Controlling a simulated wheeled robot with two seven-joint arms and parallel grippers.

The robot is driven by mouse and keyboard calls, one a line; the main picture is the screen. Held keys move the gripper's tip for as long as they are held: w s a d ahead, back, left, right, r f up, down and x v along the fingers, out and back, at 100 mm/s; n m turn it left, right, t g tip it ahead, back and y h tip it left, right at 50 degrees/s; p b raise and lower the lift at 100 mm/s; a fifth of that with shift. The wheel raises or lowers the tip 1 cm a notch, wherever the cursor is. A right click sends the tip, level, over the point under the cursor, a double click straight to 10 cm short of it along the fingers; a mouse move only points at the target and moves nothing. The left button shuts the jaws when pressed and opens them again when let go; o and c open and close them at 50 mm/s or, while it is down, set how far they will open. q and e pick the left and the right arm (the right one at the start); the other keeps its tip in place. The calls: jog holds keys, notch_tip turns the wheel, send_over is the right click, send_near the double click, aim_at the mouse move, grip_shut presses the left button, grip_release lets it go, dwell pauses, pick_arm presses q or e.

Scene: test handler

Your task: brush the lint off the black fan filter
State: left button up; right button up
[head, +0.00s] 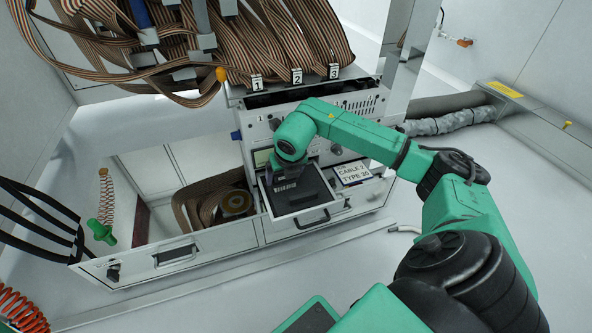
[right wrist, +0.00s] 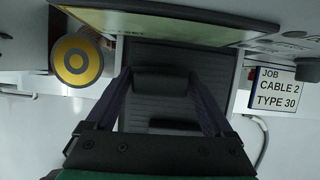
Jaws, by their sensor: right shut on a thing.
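The black fan filter (head: 314,186) lies flat in a pulled-out drawer (head: 306,221) at the front of the test handler. It also fills the middle of the right wrist view (right wrist: 180,57) as a dark ribbed panel. My right gripper (head: 287,172) is above the filter's left part, pointing down. Its fingers are shut on a dark block (right wrist: 165,78), perhaps a brush, which overlaps the filter in the picture. I cannot tell whether it touches the filter. I cannot make out lint at this size. My left gripper is in neither view.
A sign reading "CABLE 2 TYPE 30" (head: 353,173) stands right of the drawer. Striped ribbon cables (head: 255,38) hang above. A green-handled coil (head: 103,231) hangs at left.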

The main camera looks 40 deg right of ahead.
jog(key=shift+s+f, duration=0.1)
jog(key=shift+s, duration=0.4)
jog(key=shift+w, duration=1.4)
jog(key=shift+s+d, duration=0.1)
jog(key=shift+s, duration=0.25)
jog(key=shift+s+p, duration=0.3)
jog(key=shift+s, duration=0.8)
jog(key=shift+w, duration=1.5)
jog(key=shift+r, duration=0.2)
jog(key=shift+s+f, duration=0.15)
jog(key=shift+s, duration=1.4)
jog(key=shift+w, duration=1.5)
